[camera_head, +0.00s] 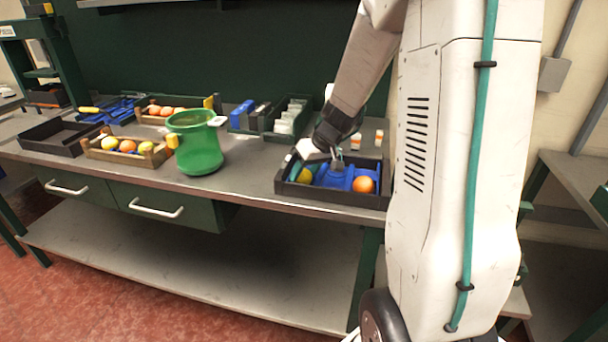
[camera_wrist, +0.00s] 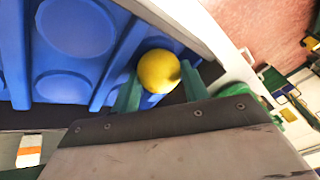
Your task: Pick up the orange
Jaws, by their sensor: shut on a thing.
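My gripper (camera_wrist: 160,84) is shut on a yellow round fruit (camera_wrist: 158,71), with a green finger on each side of it in the wrist view. In the head view the yellow fruit (camera_head: 304,176) shows at the left end of a black box (camera_head: 330,195), below my gripper (camera_head: 297,168). I cannot tell whether it touches the box floor. An orange (camera_head: 363,184) lies at the right end of the same box, apart from my gripper. A blue insert (camera_wrist: 75,28) with round recesses lies in the box.
A green pot (camera_head: 195,150) stands left of the box on the grey bench. Wooden crates of fruit (camera_head: 128,158) and an empty black tray (camera_head: 55,138) are farther left. Small orange-and-white bottles (camera_head: 356,141) stand behind the box. Bare bench lies between pot and box.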

